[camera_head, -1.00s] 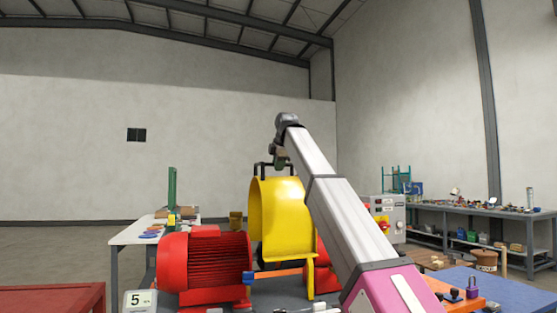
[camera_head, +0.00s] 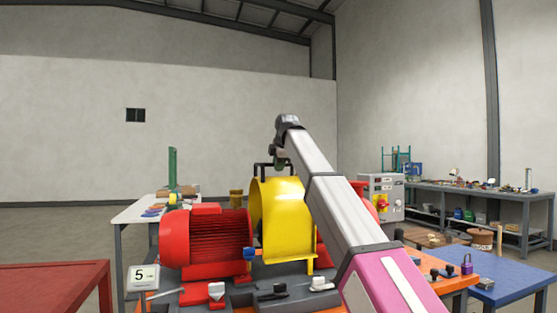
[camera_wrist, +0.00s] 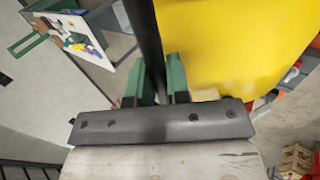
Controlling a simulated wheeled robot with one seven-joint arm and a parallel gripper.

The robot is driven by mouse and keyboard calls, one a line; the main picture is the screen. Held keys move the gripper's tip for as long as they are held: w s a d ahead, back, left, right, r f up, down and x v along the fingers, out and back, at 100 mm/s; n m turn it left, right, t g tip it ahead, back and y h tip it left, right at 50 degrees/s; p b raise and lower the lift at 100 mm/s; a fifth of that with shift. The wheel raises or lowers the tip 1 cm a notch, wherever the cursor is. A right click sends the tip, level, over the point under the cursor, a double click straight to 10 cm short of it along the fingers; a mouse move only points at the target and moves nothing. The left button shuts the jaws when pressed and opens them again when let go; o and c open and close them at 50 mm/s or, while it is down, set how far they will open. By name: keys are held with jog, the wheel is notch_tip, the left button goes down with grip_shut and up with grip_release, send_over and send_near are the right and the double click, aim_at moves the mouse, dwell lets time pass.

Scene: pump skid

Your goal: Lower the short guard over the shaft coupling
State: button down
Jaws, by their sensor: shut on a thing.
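The short guard (camera_head: 285,215) is a yellow, curved cover with a black handle (camera_head: 259,170) on top. It stands between the red motor (camera_head: 205,238) and a red part partly hidden behind my arm. My gripper (camera_head: 281,160) is at the top of the guard, by the handle. In the wrist view its green fingers (camera_wrist: 162,82) are shut on the dark handle bar (camera_wrist: 147,40), with the yellow guard (camera_wrist: 225,45) to the right. The shaft coupling is not visible; the guard covers that place. I cannot tell whether the guard's foot touches the skid.
A red table (camera_head: 55,285) stands at left, a blue table (camera_head: 510,280) at right. A control box (camera_head: 382,197) and a long workbench (camera_head: 480,195) stand behind.

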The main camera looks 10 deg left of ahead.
aim_at(284, 183)
jog(key=shift+f, duration=3.95)
jog(key=shift+f, duration=0.45)
jog(key=c, duration=1.1)
grip_release()
jog(key=shift+d, duration=0.1)
jog(key=shift+c, duration=0.2)
jog(key=shift+o, duration=0.6)
jog(key=shift+s+f, duration=0.1)
jog(key=v, duration=1)
jog(key=shift+s+r, duration=0.1)
jog(key=shift+r, duration=0.25)
jog(key=shift+s+d, duration=0.1)
jog(key=shift+s, duration=0.05)
